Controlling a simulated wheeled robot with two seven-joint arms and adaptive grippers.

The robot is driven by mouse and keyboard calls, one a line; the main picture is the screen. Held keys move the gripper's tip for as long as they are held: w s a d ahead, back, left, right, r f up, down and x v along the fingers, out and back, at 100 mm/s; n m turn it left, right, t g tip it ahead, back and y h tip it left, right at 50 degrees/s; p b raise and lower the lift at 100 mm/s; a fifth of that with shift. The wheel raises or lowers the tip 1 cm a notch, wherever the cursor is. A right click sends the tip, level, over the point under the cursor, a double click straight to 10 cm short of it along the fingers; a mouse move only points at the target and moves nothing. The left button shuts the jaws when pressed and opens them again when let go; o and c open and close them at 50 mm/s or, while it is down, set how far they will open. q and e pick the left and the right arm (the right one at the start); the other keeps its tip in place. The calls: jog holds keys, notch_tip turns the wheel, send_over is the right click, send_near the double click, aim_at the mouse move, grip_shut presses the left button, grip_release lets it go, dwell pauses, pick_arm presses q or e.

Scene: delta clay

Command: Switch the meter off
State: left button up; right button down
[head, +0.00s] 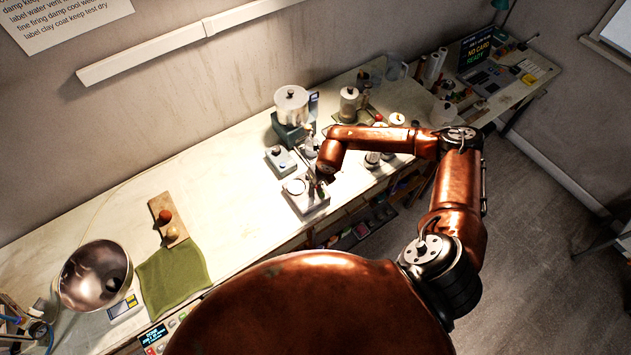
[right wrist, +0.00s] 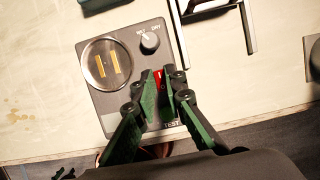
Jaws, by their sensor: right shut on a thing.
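The meter (right wrist: 117,93) is a dark grey box on the bench. It has a round window with two yellow bars inside, a small knob (right wrist: 150,42) between the marks WET and DRY, and the word TEST near its lower edge. In the head view the meter (head: 295,188) sits near the bench's front edge. My right gripper (right wrist: 168,92) is over the meter's lower right part, its fingers shut on a small red switch (right wrist: 158,78). Fingers hide much of the switch, and I cannot tell its position.
A small grey box with a knob (head: 280,160) and a device with a white pot (head: 291,104) stand behind the meter. A metal bowl (head: 95,274), a green cloth (head: 172,276) and a wooden board (head: 168,218) lie at left. The bench between is clear.

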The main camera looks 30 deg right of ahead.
jog(key=shift+s+t, duration=0.1)
jog(key=shift+t, duration=0.3)
jog(key=c, duration=2)
grip_release()
jog(key=v, duration=1.2)
jog(key=shift+d, duration=0.1)
